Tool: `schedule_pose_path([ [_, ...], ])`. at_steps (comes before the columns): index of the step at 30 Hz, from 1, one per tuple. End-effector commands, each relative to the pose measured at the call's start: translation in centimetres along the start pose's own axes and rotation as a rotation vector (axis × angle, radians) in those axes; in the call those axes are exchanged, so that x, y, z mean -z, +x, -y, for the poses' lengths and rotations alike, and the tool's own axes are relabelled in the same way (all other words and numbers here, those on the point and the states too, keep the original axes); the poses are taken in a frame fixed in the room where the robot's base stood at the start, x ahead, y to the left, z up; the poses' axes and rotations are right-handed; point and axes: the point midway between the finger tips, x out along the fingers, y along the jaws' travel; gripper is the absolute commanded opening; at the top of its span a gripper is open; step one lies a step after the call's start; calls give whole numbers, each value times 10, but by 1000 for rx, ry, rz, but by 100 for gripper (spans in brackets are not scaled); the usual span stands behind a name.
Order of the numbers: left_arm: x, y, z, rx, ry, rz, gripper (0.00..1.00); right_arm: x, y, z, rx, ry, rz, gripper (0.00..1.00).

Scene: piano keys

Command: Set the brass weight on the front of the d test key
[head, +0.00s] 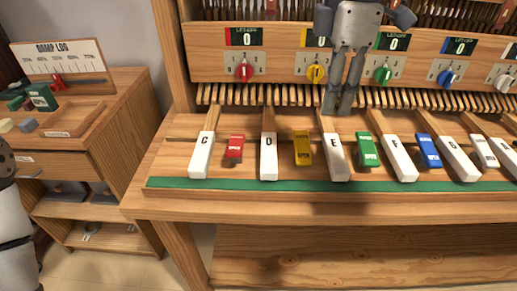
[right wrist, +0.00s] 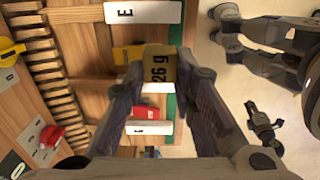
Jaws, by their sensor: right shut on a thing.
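The d test key (head: 269,158) is a long white bar with a dark letter, between the C and E keys in the head view. My right gripper (head: 339,108) points down behind the E key in the head picture, its fingers close together. In the right wrist view, my right gripper (right wrist: 160,85) is shut on the brass weight (right wrist: 159,68), a yellowish block marked 26 g. The weight cannot be made out in the head view. My left gripper is out of view.
The white C key (head: 201,158) and E key (head: 336,158) flank the d key, with a red block (head: 234,149) and yellow block (head: 302,148) between. A green strip (head: 300,187) runs along the front edge. A side cabinet (head: 110,130) stands left.

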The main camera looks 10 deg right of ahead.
Motion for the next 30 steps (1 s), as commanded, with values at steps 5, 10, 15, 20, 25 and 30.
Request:
schedule_pose_path([
  [5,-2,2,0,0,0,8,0,57,29,-12,6,-4,5,7],
  [10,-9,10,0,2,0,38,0,89,69,-19,10,-2,5,7],
  [15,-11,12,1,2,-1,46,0,102,82,-22,5,-1,3,7],
  [20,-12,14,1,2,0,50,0,109,106,-22,6,0,2,7],
  [25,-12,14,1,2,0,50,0,109,118,-23,-1,0,0,7],
  [30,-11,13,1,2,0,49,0,109,119,-23,-1,-1,0,7],
])
